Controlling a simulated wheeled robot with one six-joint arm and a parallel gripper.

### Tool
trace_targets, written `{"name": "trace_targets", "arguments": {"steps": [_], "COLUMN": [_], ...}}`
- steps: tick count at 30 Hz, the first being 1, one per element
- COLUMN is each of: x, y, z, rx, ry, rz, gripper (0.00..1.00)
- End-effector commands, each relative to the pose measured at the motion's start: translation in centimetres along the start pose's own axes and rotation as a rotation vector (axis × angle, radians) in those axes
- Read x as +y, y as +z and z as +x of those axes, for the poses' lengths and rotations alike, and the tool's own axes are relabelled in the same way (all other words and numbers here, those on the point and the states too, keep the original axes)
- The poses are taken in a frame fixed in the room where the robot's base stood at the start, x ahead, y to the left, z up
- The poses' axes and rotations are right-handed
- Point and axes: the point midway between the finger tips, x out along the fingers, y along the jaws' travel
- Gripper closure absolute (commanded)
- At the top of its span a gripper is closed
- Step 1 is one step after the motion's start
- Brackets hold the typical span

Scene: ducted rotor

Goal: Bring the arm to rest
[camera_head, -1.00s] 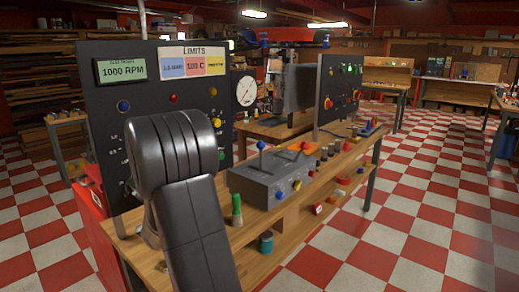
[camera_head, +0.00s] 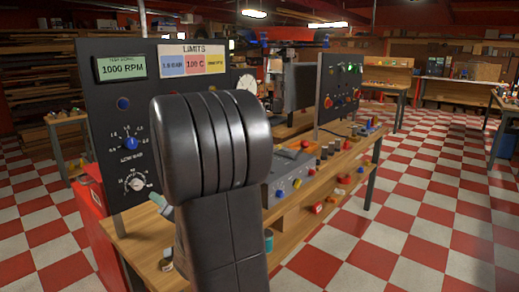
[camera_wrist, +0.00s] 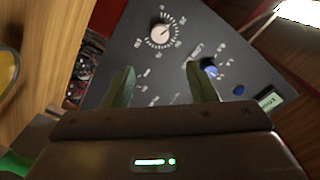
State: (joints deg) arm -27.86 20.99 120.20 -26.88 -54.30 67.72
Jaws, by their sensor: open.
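My gripper (camera_wrist: 161,88) shows in the wrist view with its two green fingertips apart and nothing between them. Beyond the fingers is the dark control panel (camera_wrist: 135,60), with a pale dial knob (camera_wrist: 160,33) and a blue knob (camera_wrist: 208,68). The fingers appear apart from the panel. In the head view my dark arm covers the middle of the workbench and part of the upright panel (camera_head: 90,100). The blue knob (camera_head: 130,143) and the pale dial (camera_head: 136,184) show left of the arm. Only a small part of the gripper area shows there.
The panel's display (camera_head: 121,67) reads 1000 RPM, beside a LIMITS card (camera_head: 195,60). A grey control box (camera_head: 290,175) sits on the wooden workbench (camera_head: 310,200), partly hidden by my arm. A second panel (camera_head: 340,90) stands farther back. The checkered floor (camera_head: 420,210) at right is clear.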

Motion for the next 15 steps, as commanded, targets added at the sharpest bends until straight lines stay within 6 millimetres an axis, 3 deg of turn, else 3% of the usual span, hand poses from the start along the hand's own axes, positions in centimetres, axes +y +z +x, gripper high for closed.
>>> {"name": "trace_targets", "arguments": {"steps": [3,15], "x": [-0.1,-0.1], "y": [0.1,0.0], "z": [3.1,11.2], "rx": [-0.004,-0.002], "ry": [-0.004,-0.003], "rz": [0.000,-0.001], "gripper": [0.48,0.48]}}
